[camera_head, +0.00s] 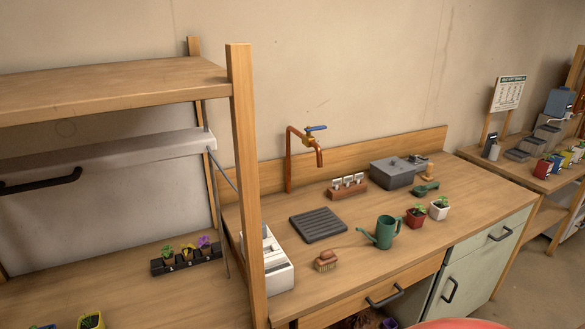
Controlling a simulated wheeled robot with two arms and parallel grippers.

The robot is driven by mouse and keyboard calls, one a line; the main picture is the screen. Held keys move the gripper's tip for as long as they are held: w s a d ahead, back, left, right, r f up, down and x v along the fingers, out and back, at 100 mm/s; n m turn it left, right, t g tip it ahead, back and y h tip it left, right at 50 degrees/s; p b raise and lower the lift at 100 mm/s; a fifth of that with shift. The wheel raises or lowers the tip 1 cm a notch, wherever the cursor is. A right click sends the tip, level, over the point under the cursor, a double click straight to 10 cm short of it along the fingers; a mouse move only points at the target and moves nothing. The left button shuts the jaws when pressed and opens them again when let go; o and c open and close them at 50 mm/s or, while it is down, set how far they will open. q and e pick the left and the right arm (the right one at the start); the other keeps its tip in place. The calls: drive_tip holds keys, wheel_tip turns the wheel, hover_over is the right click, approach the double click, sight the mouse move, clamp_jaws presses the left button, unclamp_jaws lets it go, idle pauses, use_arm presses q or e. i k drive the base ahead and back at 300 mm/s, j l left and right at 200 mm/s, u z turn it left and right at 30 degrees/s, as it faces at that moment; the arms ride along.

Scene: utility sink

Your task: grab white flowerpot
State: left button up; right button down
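A small white flowerpot (438,212) with a green plant in it stands upright on the wooden counter, towards its right front part. A red flowerpot (415,219) with a plant stands close to its left. Neither of my grippers shows in the head view, so no gripper is seen at the pot.
A green watering can (384,232), brush (326,261), dark drain mat (318,225) and grey box (393,172) share the counter. A green scoop (425,189) lies behind the pots. A wooden shelf post (245,185) rises at left. Counter right of the white pot is clear.

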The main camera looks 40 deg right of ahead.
sight(439, 208)
drive_tip(key=z, duration=2.25)
drive_tip(key=i+l, duration=0.1)
